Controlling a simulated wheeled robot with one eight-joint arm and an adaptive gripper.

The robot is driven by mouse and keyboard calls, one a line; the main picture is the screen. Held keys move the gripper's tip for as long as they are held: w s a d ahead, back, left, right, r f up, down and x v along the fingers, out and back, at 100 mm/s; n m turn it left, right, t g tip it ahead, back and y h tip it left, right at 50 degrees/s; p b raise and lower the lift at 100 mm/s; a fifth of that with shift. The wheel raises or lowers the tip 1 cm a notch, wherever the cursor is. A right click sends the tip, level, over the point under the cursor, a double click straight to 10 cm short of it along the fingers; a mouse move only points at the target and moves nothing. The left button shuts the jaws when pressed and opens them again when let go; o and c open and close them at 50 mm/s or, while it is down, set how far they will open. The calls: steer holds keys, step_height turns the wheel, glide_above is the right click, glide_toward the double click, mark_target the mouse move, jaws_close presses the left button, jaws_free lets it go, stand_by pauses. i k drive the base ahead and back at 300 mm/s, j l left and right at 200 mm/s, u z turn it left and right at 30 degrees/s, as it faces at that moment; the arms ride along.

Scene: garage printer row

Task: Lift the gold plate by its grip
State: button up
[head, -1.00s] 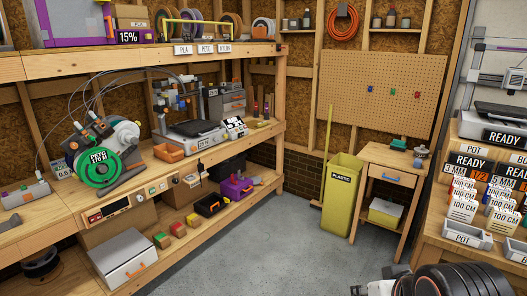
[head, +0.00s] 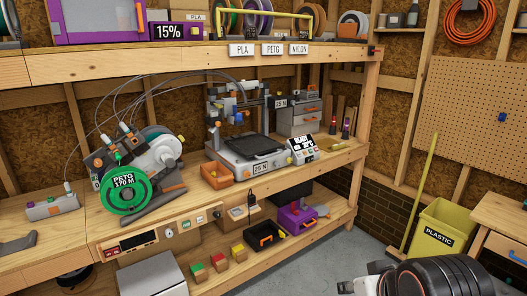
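Part of my arm shows at the bottom right corner. The fingers of my gripper are not visible, so I cannot see whether they hold anything.
A green "PETG" spool (head: 125,190) stands left of the printer, with an orange tray (head: 217,175) between. A "READY" display (head: 302,148) sits to the right. A yellow-green "PLASTIC" bin (head: 440,231) stands right. Some grey floor (head: 372,243) is clear.

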mark_target(328, 145)
steer(key=i+l+z, duration=0.2)
steer(key=i, duration=0.4)
steer(key=i+j+z, duration=0.25)
steer(key=i, duration=0.35)
steer(key=i+z, duration=0.2)
steer(key=i, duration=0.4)
steer(key=i+j+z, duration=0.25)
steer(key=i, duration=0.35)
steer(key=i+z, duration=0.15)
steer(key=i, duration=1.5)
steer(key=z, duration=0.15)
steer(key=i+j, duration=0.05)
